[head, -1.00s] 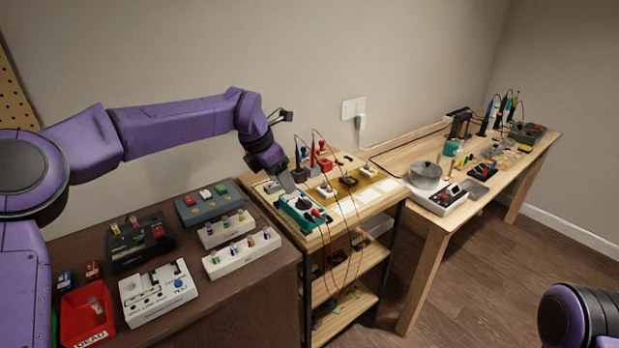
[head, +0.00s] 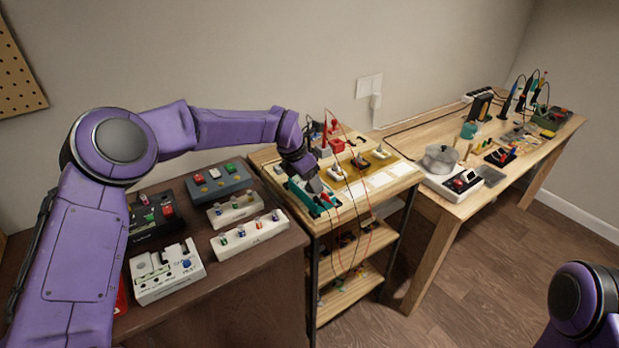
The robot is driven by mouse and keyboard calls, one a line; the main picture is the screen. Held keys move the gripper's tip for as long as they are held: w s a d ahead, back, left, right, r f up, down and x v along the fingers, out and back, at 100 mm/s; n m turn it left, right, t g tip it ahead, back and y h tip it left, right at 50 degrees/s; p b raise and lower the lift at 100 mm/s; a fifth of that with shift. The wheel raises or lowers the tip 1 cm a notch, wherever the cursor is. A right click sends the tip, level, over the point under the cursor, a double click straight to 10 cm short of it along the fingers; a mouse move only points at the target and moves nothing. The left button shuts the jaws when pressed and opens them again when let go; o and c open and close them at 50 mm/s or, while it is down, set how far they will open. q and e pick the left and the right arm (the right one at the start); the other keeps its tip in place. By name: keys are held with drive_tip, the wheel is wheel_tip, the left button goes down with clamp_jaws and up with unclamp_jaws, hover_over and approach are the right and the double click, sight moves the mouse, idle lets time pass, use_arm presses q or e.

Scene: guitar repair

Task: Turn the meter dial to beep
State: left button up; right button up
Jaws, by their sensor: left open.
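The meter (head: 301,199) is a teal-edged box lying on the top of the wooden shelf cart, with red and black test leads running from it. My left gripper (head: 315,185) points down right over the meter and is open. It covers the dial, so I cannot see the dial's setting or tell whether the fingers touch it. My right arm shows only as a purple part at the lower right edge; its gripper is out of view.
The wooden cart (head: 345,205) also holds probes, red parts and white cards. A dark bench (head: 270,262) with pedal-like boxes stands to the left. A long wooden table (head: 440,190) with a metal pot (head: 440,158) stands to the right. Loose red leads hang in front of the cart.

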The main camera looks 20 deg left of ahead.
use_arm(q)
drive_tip(key=shift+s+r, duration=0.1)
drive_tip(key=shift+s, duration=0.05)
drive_tip(key=c, duration=0.8)
drive_tip(key=shift+f+n+b, duration=0.3)
drive_tip(key=shift+n+b, duration=0.1)
drive_tip(key=shift+b, duration=0.3)
drive_tip(key=n+b, duration=0.1)
drive_tip(key=n+y+b, duration=0.1)
drive_tip(key=b, duration=0.1)
drive_tip(key=n+b, duration=0.1)
drive_tip(key=shift+s+d+f+n+t+y, duration=0.1)
drive_tip(key=shift+d+n+t+y, duration=0.2)
drive_tip(key=shift+n+t, duration=0.1)
drive_tip(key=n+y+b, duration=0.1)
drive_tip(key=n+b, duration=0.1)
drive_tip(key=shift+d+n, duration=0.1)
drive_tip(key=shift+n, duration=0.3)
drive_tip(key=shift+d+n+y+b, duration=0.15)
drive_tip(key=shift+n+y+b, duration=0.3)
drive_tip(key=shift+n, duration=0.45)
drive_tip(key=shift+d+r+n+g+y+b, duration=0.15)
drive_tip(key=shift+n+y, duration=0.25)
drive_tip(key=shift+n, duration=0.75)
drive_tip(key=shift+d+r+n+g+y+b, duration=0.1)
drive_tip(key=shift+n+g+y+b, duration=0.2)
drive_tip(key=shift+n, duration=0.85)
